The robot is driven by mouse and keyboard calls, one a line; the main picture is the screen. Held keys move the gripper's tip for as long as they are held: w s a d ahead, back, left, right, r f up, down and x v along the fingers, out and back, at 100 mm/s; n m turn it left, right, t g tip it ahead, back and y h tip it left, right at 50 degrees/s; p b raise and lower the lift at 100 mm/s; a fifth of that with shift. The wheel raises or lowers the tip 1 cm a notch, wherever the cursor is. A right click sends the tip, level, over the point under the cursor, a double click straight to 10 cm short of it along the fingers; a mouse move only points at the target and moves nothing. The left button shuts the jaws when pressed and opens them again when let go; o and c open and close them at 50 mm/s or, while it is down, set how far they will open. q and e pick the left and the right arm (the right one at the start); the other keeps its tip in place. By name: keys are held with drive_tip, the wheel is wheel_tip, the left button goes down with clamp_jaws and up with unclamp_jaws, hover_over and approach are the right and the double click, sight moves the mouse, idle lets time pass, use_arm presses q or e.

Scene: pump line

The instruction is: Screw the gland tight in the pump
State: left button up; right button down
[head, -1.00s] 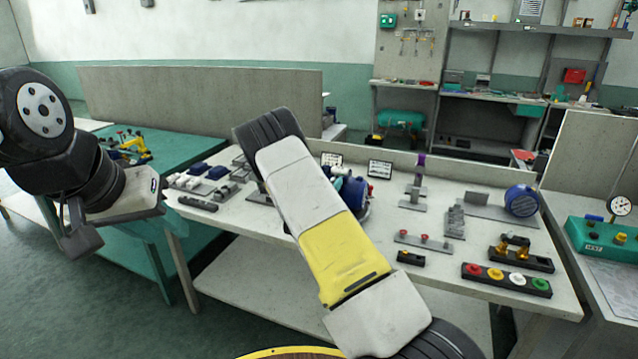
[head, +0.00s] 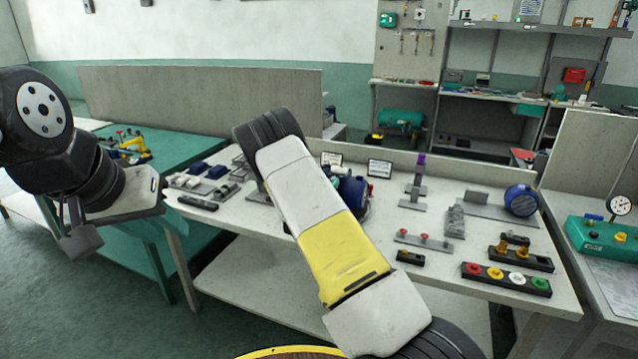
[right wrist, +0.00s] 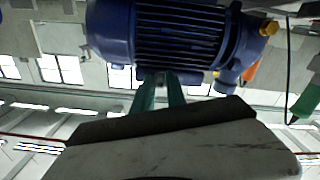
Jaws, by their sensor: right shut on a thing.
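The blue pump (head: 355,190) stands on the bench, partly hidden behind my right forearm in the head view. Its finned blue motor body (right wrist: 165,32) fills the top of the right wrist view. My right gripper (right wrist: 160,80) is hidden behind my arm in the head view. In the wrist view its two narrow fingers reach up to the pump's near side, close together and shut. The gland between them is hidden by the fingers and the pump. My left gripper (head: 75,225) hangs at the far left, away from the pump; its jaw gap is unclear.
The white bench (head: 250,245) holds a row of coloured buttons (head: 505,279), a black block with brass fittings (head: 520,257), and a round blue part (head: 521,201). A teal table (head: 150,215) stands left. A green gauge box (head: 600,240) stands right.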

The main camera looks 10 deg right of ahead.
drive_tip(key=shift+m, duration=0.5)
drive_tip(key=shift+a+m, duration=0.1)
drive_tip(key=shift+m, duration=0.5)
drive_tip(key=c, duration=1.6)
unclamp_jaws()
drive_tip(key=shift+o, duration=0.6)
drive_tip(key=o, duration=0.5)
drive_tip(key=shift+v, duration=3)
